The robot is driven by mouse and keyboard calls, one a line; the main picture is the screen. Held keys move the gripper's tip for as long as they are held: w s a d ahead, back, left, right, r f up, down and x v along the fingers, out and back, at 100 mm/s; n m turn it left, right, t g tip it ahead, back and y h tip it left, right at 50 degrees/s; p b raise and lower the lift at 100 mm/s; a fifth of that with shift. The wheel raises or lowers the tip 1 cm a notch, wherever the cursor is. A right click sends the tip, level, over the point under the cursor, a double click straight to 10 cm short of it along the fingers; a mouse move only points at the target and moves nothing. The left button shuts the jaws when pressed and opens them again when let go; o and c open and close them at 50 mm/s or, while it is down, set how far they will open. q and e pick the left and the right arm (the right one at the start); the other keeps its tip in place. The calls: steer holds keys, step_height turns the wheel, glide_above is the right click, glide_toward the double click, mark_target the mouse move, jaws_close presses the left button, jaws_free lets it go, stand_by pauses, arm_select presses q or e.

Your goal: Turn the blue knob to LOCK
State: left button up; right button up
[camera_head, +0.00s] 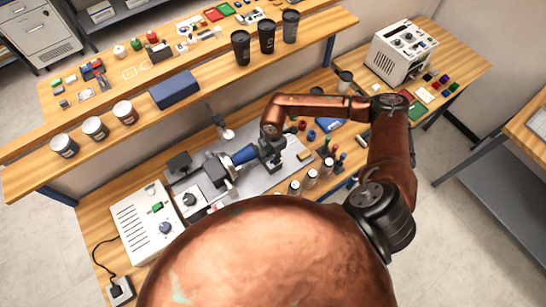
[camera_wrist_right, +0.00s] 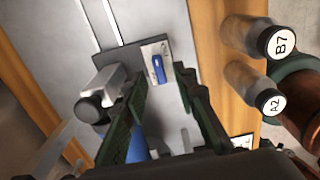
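The blue knob (camera_wrist_right: 158,68) shows in the right wrist view as a narrow upright bar on a pale label plate (camera_wrist_right: 165,50). The label's markings are too small to read. My right gripper (camera_wrist_right: 162,80) is open, with its dark green fingers on either side of the knob in that view. I see no contact, and the distance to the knob is hard to tell. In the head view my right gripper (camera_head: 270,152) is over the grey machine base (camera_head: 262,182), beside a blue conical part (camera_head: 242,154). I cannot make out the label plate there. My left gripper is not in view.
Bottles marked B7 (camera_wrist_right: 281,44) and A2 (camera_wrist_right: 268,100) stand close to the right gripper. Cups (camera_head: 267,38) and tins (camera_head: 95,128) stand on the raised shelf.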

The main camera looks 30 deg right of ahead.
steer(key=shift+f, duration=0.85)
steer(key=shift+c, duration=0.4)
jaws_close()
